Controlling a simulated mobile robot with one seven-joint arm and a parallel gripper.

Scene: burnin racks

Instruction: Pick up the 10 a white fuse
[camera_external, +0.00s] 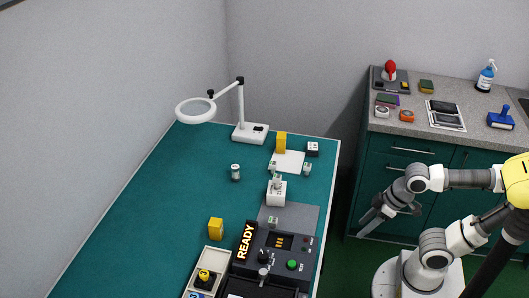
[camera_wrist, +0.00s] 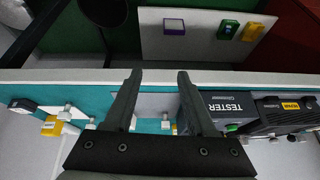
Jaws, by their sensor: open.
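Several small pale fuse-like pieces are on the green table. One (camera_external: 272,166) stands left of a white card and another (camera_external: 307,168) at its right edge. One (camera_external: 277,181) sits on a white block (camera_external: 276,195), and another (camera_external: 272,222) is by the grey plate. Their ratings are too small to read, so I cannot tell which is the 10 A white fuse. My gripper (camera_external: 388,217) is open and empty, right of the table in front of the green cabinet. In the wrist view my open fingers (camera_wrist: 158,77) show nothing between them; small pale pieces (camera_wrist: 166,122) lie beyond.
The tester (camera_external: 275,245) with a READY sign stands at the table's front right. The table's right edge (camera_external: 329,205) lies between my gripper and the pieces. The table's left part is clear.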

